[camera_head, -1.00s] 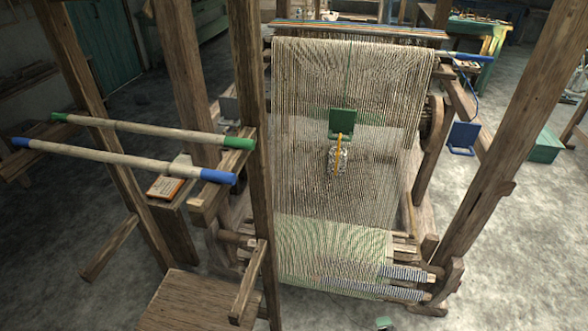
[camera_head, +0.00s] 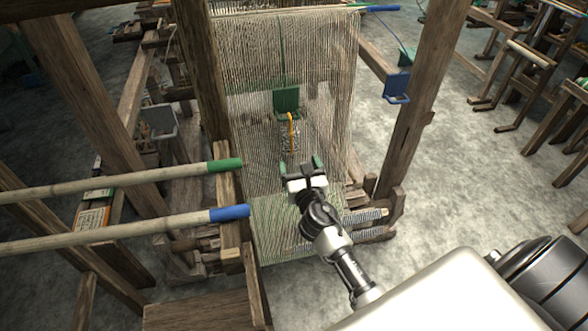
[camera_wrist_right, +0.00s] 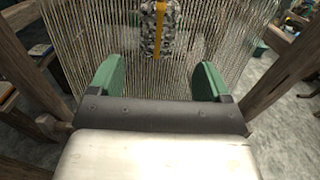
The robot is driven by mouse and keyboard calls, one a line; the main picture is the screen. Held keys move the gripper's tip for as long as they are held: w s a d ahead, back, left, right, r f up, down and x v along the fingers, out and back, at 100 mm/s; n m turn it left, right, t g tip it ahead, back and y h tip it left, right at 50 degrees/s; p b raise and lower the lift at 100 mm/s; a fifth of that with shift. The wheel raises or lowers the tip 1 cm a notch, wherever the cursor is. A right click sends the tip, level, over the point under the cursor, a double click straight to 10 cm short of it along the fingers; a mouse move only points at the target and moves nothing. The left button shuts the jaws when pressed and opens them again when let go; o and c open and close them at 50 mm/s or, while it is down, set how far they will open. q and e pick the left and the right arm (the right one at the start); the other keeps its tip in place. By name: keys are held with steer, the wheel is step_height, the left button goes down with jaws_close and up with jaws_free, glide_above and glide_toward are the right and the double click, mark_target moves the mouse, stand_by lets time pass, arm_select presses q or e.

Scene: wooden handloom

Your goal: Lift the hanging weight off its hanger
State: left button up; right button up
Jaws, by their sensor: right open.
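The hanging weight (camera_head: 284,140) is a speckled grey block with a yellow-orange strap (camera_head: 291,122) down its front. It hangs in front of the warp threads, just below a green square plate (camera_head: 286,99). The weight also shows at the top of the right wrist view (camera_wrist_right: 149,36), its upper end cut off. My right gripper (camera_head: 302,166) has green fingers, is open and empty, and is just below the weight in the head view. In the right wrist view the fingers (camera_wrist_right: 158,82) stand wide apart, with the weight beyond and between them. My left gripper is not in view.
The loom's warp (camera_head: 330,75) spreads behind the weight. Wooden posts stand to the left and right (camera_head: 412,95). Two poles with green and blue ends (camera_head: 120,180) jut in from the left. A blue bracket (camera_head: 397,88) hangs at the right.

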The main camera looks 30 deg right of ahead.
mark_target(292, 140)
steer(key=shift+b+x, duration=0.8)
steer(key=shift+x, duration=3.95)
steer(key=shift+a, duration=0.15)
steer(key=shift+c, duration=0.2)
steer(key=c, duration=1)
steer(key=shift+o, duration=0.2)
steer(key=shift+r+p, duration=1.25)
steer(key=shift+r, duration=0.05)
steer(key=shift+p+v, duration=0.8)
steer(key=shift+v, duration=2.15)
steer(key=v, duration=0.8)
